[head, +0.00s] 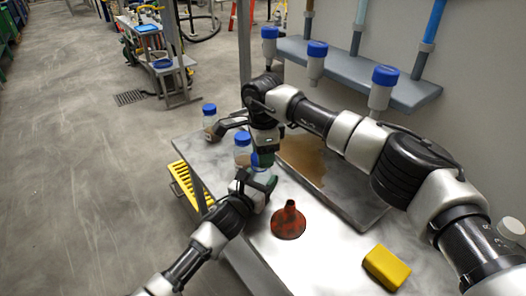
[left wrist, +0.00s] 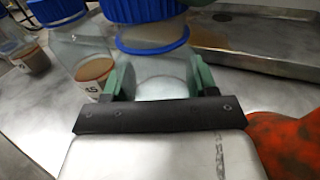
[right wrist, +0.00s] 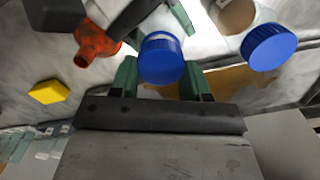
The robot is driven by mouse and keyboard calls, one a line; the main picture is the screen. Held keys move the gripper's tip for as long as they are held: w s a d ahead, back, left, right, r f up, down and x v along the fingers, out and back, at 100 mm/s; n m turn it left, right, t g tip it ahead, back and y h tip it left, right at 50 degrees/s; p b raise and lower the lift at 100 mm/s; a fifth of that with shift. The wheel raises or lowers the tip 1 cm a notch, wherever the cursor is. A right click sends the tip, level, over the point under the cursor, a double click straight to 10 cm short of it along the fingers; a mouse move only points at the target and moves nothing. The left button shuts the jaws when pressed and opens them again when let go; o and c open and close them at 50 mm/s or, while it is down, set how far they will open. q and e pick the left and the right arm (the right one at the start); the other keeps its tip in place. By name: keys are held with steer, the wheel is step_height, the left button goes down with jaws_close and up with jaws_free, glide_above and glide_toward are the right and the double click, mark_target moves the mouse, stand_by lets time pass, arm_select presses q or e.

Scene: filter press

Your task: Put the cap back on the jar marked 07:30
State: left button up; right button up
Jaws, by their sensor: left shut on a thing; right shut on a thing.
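My left gripper (left wrist: 152,85) is shut on a clear jar (left wrist: 155,88). The jar has a blue ring (left wrist: 150,47) around its neck and a pale layer at its bottom; I see no readable mark on it. My right gripper (right wrist: 165,75) is shut on a blue cap (right wrist: 162,60). The cap (left wrist: 145,10) is right over the jar's mouth in the left wrist view; I cannot tell whether it is seated. In the head view the left gripper (head: 257,183) is under the right gripper (head: 264,155), with the jar mostly hidden between them.
A blue-capped jar (head: 242,150) stands close beside, its label ending in 45 in the left wrist view (left wrist: 93,87). Another capped jar (head: 210,113) is farther back. A red funnel (head: 288,222) and yellow sponge (head: 386,267) are on the metal table. Capped bottles (head: 383,88) hang at the shelf.

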steer(key=shift+f, duration=0.35)
